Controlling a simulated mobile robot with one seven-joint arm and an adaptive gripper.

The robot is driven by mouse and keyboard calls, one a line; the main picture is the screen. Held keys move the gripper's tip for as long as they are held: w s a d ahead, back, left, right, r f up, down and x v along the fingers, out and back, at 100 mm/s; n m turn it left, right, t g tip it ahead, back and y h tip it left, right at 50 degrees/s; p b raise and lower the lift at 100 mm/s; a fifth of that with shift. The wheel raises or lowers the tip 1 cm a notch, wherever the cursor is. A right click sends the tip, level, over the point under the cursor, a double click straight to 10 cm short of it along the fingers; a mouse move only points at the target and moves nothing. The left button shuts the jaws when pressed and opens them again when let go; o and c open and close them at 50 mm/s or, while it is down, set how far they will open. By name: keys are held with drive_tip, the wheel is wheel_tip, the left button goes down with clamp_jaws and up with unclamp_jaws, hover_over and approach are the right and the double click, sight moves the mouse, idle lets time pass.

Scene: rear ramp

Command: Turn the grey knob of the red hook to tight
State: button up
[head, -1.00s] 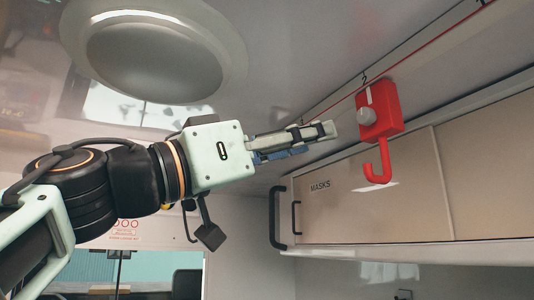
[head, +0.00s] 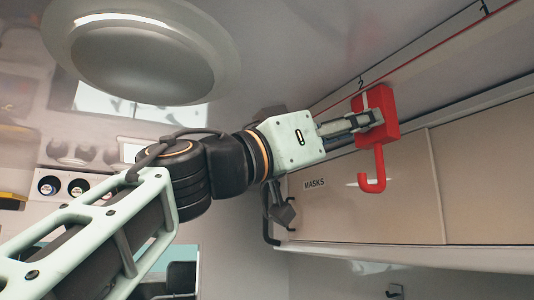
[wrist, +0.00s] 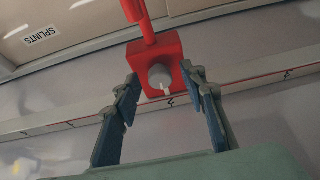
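The red hook (head: 386,107) hangs at a red line below the ceiling, its curved end pointing down in the head view. Its red block also shows in the wrist view (wrist: 136,52), where the curved part extends upward. The round grey knob (wrist: 160,77) is on the block's face, with a pale pointer mark toward the picture's bottom. My gripper (wrist: 161,79) is open, with one finger on each side of the knob and a visible gap on both sides. In the head view my gripper (head: 374,119) overlaps the block and hides the knob.
Closed cabinet doors (head: 400,200) labelled MASKS run below and behind the hook. A SPLINTS label (wrist: 41,36) shows in the wrist view. The ceiling (head: 300,50) is close above my arm, with a round domed lamp (head: 140,55) at the left.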

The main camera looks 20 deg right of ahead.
clamp_jaws()
drive_tip(key=shift+f+m+b, duration=0.1)
drive_tip(key=shift+m+b, duration=0.25)
drive_tip(key=shift+m, duration=0.05)
drive_tip(key=shift+w+r+m+g+y+p, duration=0.2)
drive_tip(key=shift+m+g+y+p, duration=0.85)
drive_tip(key=shift+m, duration=2.5)
drive_tip(key=shift+w+r+m+g+y+p, duration=0.2)
drive_tip(key=shift+m+g+y+p, duration=0.85)
drive_tip(key=shift+m, duration=2.55)
drive_tip(key=shift+w+r+m+g+y+p, duration=0.2)
drive_tip(key=shift+m+g+y+p, duration=0.4)
drive_tip(key=shift+m+g, duration=1.95)
drive_tip(key=shift+m+t, duration=1.05)
drive_tip(key=shift+m, duration=0.05)
